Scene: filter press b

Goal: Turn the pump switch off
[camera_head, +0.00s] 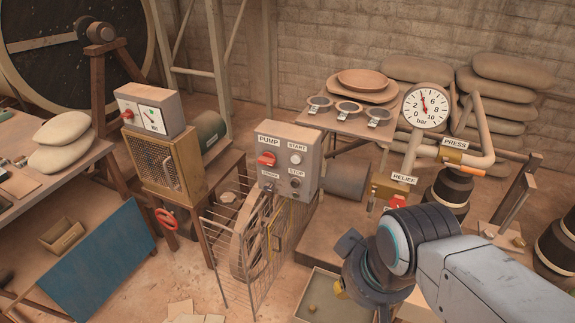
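The grey pump control box (288,140) stands upright near the middle. It is marked PUMP and carries a red rotary switch (266,159) on its left side. The switch's exact setting is too small to tell. A pale button (296,158) sits under the START label and a dark button (295,182) by the STOP label. Something small (268,187) hangs below a lower-left label I cannot read clearly. My gripper (362,290) is at the lower right, in front of and to the right of the box and apart from it. Its fingers are not clear.
A wire cage (235,260) with a wheel inside stands below the box. A pressure gauge (426,106) and pipes with PRESS and RELIEF labels stand right. Another switch box (150,110) sits on a mesh-fronted cabinet (163,165) left. A tray (322,283) lies near my gripper.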

